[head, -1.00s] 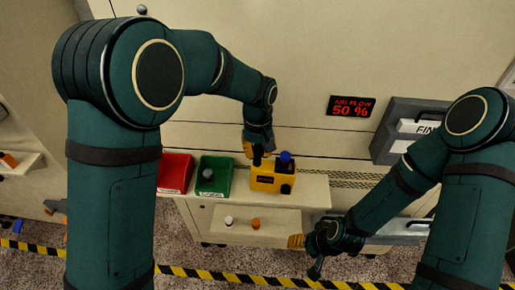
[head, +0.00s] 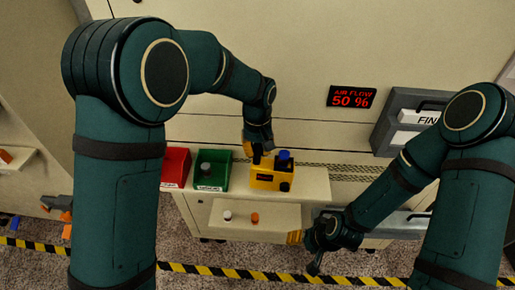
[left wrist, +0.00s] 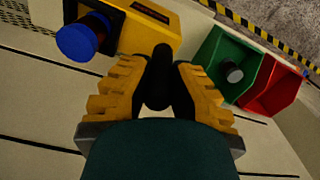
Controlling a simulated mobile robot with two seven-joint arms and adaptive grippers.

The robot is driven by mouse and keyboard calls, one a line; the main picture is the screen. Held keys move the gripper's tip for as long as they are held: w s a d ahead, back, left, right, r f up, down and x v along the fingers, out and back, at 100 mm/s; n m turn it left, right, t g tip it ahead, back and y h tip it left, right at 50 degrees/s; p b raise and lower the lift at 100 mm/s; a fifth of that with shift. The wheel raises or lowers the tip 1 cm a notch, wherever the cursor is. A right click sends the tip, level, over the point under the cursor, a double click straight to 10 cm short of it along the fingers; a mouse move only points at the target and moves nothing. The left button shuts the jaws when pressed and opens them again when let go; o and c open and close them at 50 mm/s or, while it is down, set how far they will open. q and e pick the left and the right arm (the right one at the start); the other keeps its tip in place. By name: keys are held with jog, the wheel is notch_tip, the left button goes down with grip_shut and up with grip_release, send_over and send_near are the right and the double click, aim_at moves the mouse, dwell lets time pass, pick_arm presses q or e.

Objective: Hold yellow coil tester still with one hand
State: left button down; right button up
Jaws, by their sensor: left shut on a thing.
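The yellow coil tester (head: 270,178) stands on the bench top, with a blue knob (head: 284,155) on it. My left gripper (head: 252,151) is above its left part. In the left wrist view the yellow fingers of my left gripper (left wrist: 158,88) are closed around the tester's black upright handle (left wrist: 158,72). The yellow body (left wrist: 150,32) and the blue knob (left wrist: 80,40) show just beyond. My right gripper (head: 298,240) hangs low in front of the bench, apart from the tester; its jaw opening is unclear.
A green bin (head: 212,180) with a grey-topped item and a red bin (head: 175,168) stand left of the tester. A lower shelf (head: 245,226) carries a white and an orange piece. A red display (head: 351,97) reads "AIR FLOW 50 %". A grey tray (head: 385,135) is mounted at right.

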jog(key=shift+f+b, duration=0.4)
dwell(0.7)
grip_shut()
dwell(1.4)
